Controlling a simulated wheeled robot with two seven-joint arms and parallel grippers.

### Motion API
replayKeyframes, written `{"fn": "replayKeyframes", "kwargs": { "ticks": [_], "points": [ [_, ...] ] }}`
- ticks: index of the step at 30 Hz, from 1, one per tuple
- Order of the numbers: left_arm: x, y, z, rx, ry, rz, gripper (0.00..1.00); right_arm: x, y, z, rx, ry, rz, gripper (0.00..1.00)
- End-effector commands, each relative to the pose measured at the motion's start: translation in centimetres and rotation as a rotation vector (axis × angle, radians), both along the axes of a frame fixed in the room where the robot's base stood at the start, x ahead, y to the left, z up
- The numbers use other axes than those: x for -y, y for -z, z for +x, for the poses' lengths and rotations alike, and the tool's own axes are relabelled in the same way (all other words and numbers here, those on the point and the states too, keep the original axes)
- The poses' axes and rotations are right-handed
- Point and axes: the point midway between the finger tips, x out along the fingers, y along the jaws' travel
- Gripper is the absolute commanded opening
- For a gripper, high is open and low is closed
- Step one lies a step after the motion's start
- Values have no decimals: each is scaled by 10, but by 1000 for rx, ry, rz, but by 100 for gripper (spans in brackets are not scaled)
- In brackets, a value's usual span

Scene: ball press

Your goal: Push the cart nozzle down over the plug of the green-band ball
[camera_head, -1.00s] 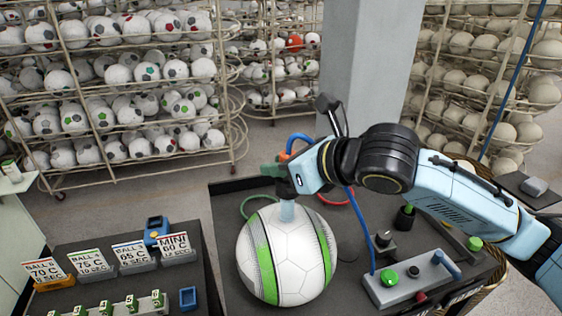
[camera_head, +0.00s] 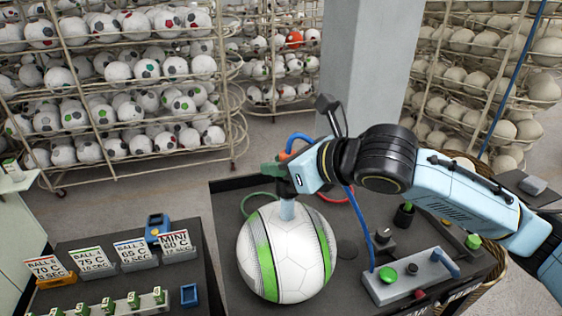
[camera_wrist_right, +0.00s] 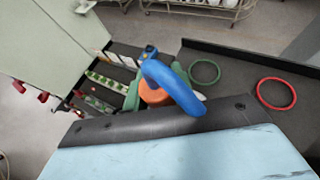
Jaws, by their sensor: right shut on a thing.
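The green-band ball (camera_head: 292,262), white with green bands, sits on the dark cart top (camera_head: 235,193). My right gripper (camera_head: 284,178) is above it, shut on the cart nozzle (camera_head: 288,210). The nozzle's pale translucent lower end meets the top of the ball and looks roughly upright. The plug is hidden, so I cannot tell whether the nozzle is around it. In the right wrist view, the nozzle's orange collar (camera_wrist_right: 153,95) and blue hose (camera_wrist_right: 178,87) show between the green fingers. My left gripper is not in view.
A green ring (camera_head: 258,197) and a red ring (camera_head: 343,192) lie behind the ball. A control box (camera_head: 410,276) with a green button stands to its right. A dark table with labelled signs (camera_head: 91,262) is at left. Ball racks (camera_head: 110,85) stand behind.

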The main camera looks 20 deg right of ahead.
Motion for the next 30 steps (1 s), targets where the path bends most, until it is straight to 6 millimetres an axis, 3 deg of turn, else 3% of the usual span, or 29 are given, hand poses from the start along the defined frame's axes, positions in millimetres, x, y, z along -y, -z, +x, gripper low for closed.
{"fn": "replayKeyframes", "kwargs": {
  "ticks": [30],
  "points": [
    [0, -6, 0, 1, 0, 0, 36, 0, 2, 0, 1, 5, 0, 1]
  ]
}}
